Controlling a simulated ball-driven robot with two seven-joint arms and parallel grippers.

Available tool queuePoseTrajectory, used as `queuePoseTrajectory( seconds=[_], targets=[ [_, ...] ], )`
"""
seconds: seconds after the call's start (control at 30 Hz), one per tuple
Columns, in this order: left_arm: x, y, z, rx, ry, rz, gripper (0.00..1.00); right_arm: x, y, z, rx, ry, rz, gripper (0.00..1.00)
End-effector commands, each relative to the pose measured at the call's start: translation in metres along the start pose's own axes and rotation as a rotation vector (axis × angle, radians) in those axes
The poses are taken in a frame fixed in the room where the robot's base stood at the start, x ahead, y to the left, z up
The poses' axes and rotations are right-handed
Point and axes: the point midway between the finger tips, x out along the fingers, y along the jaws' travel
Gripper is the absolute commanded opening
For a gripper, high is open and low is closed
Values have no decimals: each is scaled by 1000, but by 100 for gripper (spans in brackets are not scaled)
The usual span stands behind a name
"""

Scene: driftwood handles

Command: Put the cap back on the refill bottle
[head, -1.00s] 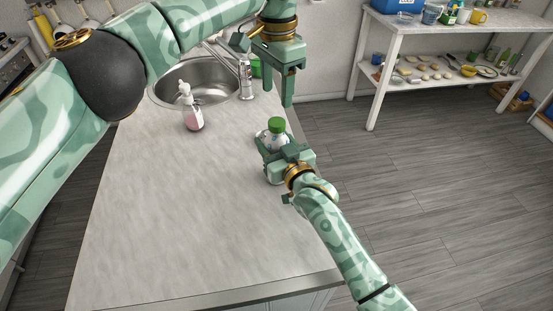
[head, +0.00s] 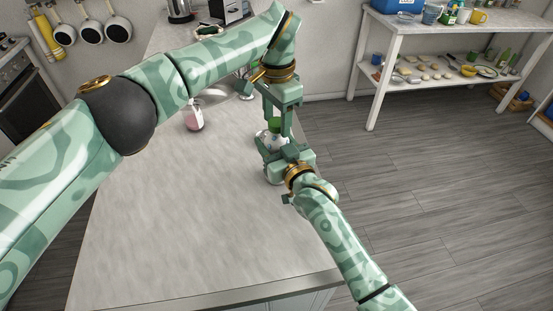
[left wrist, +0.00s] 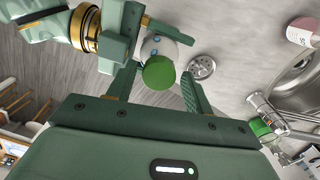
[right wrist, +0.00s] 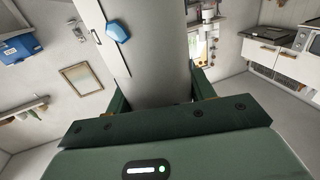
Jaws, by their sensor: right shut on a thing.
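Part of the bottle is hidden by my grippers.
A pink soap dispenser (head: 193,118) stands on the counter to the left. A round metal disc (left wrist: 201,67), the tap (left wrist: 268,112) and the sink (left wrist: 300,85) show near my left gripper. The counter's front (head: 190,230) is clear. A white shelf (head: 420,50) stands beyond the floor.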

Motion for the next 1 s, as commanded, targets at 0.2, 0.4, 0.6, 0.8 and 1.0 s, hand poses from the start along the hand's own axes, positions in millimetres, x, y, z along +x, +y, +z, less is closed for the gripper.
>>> queuePoseTrajectory(
  seconds=[0.2,0.4,0.6,0.8,1.0],
  targets=[
    [0,0,0,0,0,-1,7,0,0,0,0,1,0,0],
    [-1,-1,0,55,0,-5,7,0,0,0,0,1,0,0],
    [-1,-3,0,576,-3,-9,7,0,0,0,0,1,0,0],
    [-1,-4,0,1262,-5,-10,7,0,-1,0,0,1,-1,0],
    [-1,-4,0,1931,-9,-10,7,0,-1,0,0,2,-2,0]
  ],
)
